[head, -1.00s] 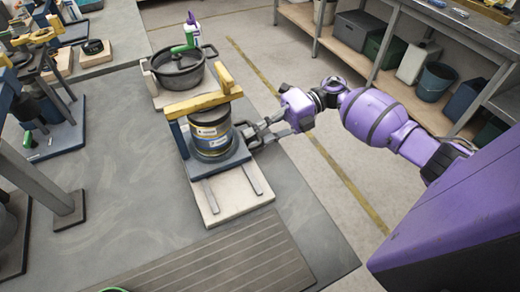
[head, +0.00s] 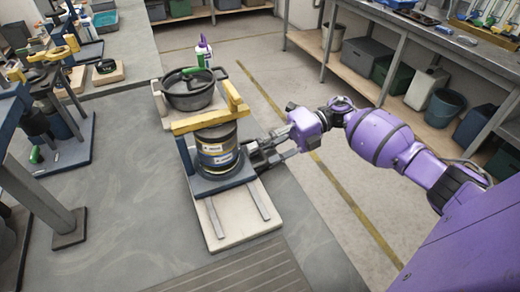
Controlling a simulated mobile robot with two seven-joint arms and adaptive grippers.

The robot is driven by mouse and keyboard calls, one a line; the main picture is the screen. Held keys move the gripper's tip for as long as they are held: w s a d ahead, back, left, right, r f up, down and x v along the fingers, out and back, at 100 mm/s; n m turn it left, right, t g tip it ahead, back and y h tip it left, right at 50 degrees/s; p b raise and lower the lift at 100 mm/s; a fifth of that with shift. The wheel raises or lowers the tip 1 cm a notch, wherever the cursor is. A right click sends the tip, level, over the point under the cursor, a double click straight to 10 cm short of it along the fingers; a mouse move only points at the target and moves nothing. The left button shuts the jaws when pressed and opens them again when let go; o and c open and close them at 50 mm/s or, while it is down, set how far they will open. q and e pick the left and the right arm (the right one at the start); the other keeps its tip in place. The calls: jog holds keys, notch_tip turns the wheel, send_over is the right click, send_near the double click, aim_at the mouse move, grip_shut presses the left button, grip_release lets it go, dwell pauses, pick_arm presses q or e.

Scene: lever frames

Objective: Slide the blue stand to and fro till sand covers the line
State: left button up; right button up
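The blue stand (head: 222,186) sits on two rails of a cream board (head: 236,228), on the grey bench at picture centre. It carries a dark can (head: 215,151) with a label and has a yellow beam (head: 206,119) over the can. My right gripper (head: 262,154) is at the stand's right side, beside the can. Its fingertips are partly hidden by the can and stand, so whether they are closed on anything is unclear. A dark pot (head: 190,92) stands at the board's far end. I cannot make out sand or a line. My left gripper is not in view.
A white bottle with a purple cap (head: 204,53) is behind the pot. Other blue stands (head: 68,140) stand at the left. Bare bench (head: 130,190) lies left of the board, and a ribbed mat (head: 240,270) lies in front. Shelves with bins (head: 406,88) are at the right.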

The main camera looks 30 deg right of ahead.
jog(key=v, duration=1.2)
jog(key=shift+a, duration=0.1)
